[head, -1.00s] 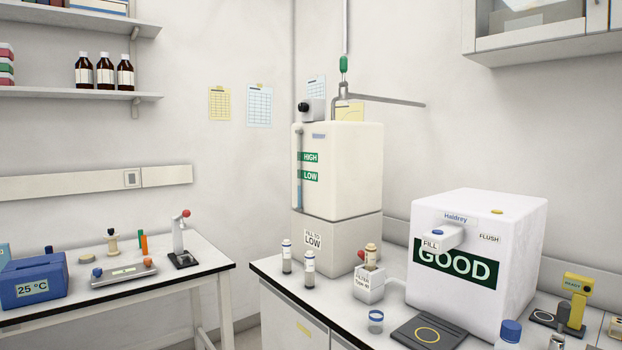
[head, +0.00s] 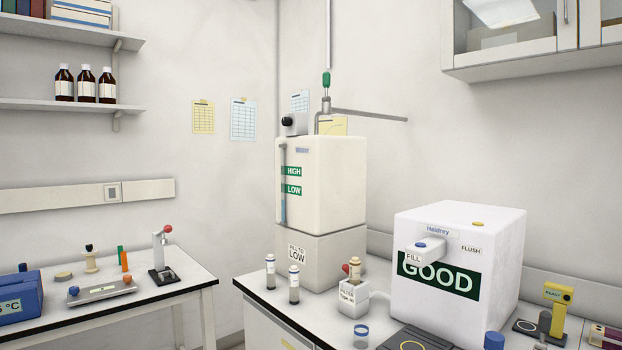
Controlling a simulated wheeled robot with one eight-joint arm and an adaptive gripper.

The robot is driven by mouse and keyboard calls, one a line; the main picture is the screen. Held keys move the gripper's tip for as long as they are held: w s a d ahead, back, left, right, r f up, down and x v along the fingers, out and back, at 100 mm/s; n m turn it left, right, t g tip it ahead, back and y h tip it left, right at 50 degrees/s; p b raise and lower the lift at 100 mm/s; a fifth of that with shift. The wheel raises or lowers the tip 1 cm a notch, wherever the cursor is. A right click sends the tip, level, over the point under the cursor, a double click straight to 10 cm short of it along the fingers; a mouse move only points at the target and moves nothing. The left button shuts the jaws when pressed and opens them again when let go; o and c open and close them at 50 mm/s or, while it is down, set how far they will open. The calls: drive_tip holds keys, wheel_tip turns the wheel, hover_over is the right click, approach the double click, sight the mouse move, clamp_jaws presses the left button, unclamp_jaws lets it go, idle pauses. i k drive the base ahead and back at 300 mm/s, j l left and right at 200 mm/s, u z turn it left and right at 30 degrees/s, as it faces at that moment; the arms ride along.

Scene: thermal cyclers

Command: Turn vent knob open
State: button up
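A black round knob (head: 288,121) faces forward on a small grey box (head: 299,126) on top of the tall cream tank (head: 335,180). A green handle (head: 326,80) sits on the pipe above the tank, and a red knob (head: 346,268) shows on the small white filter holder (head: 353,302) in front. No label reading "vent" can be made out, so I cannot tell for certain which one is the vent knob. My gripper is not in view.
The white GOOD machine (head: 460,222) stands right of the tank on the bench. Small vials (head: 293,285) stand before the tank. A side table (head: 130,305) at left holds a blue box (head: 18,296) and a red-topped press (head: 163,260). Wall cabinets (head: 520,40) hang at upper right.

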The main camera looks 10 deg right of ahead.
sight(286, 122)
drive_tip(key=i+j, duration=0.4)
drive_tip(key=i, duration=0.2)
drive_tip(key=i+j+z, duration=0.15)
drive_tip(key=i+j, duration=0.2)
drive_tip(key=i, duration=0.3)
